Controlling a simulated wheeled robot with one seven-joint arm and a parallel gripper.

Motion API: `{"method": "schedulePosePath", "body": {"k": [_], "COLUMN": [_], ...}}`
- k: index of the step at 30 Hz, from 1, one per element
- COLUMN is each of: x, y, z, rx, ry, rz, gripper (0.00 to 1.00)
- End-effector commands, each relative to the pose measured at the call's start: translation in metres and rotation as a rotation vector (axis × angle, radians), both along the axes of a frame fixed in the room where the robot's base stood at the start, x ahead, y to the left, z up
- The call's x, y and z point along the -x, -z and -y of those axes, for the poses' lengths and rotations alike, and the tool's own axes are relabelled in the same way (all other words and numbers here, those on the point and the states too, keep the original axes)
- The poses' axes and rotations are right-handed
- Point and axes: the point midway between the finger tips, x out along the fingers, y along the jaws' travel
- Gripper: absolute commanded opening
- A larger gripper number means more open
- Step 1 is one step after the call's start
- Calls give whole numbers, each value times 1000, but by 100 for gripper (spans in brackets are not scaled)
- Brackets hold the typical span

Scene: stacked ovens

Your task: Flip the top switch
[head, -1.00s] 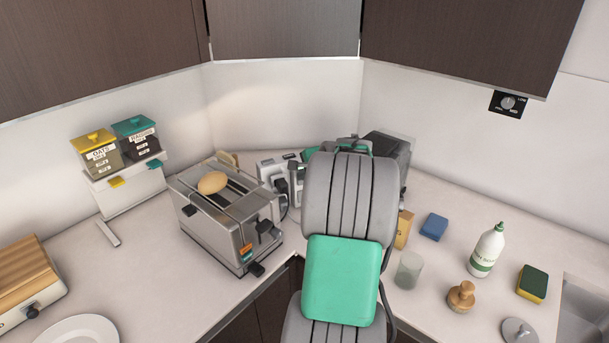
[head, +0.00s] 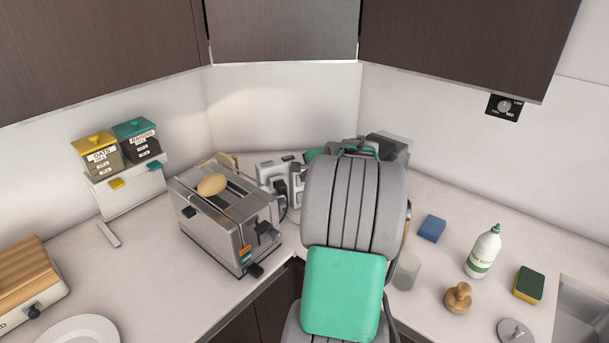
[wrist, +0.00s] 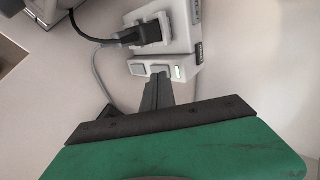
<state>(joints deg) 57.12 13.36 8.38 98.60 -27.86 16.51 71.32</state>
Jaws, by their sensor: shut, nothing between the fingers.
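A white socket unit (wrist: 187,22) with switches stands in the back corner; it also shows in the head view (head: 268,170). In the wrist view a black plug (wrist: 148,32) sits in it. Along its near edge are a grey switch (wrist: 137,69), a second switch (wrist: 159,69) and a small pale-green lit patch (wrist: 177,73). My gripper (wrist: 158,80) is shut and empty, its tips right at the second switch; I cannot tell whether they touch. Which switch is the top one is unclear. My arm hides the gripper in the head view.
A glass (head: 406,272), blue sponge (head: 432,228) and soap bottle (head: 484,251) stand to the right. A black cord (wrist: 92,34) runs from the plug.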

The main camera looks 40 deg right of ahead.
Motion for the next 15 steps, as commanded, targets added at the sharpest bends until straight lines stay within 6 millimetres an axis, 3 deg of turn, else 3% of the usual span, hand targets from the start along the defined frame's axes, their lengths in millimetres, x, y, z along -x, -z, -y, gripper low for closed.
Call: {"method": "schedulePosePath", "body": {"k": [9, 15], "x": [43, 58], "y": [-56, -79], "z": [-18, -23], "rx": [2, -1], "ry": [-1, -1], "rz": [2, 0], "gripper": [0, 0]}}
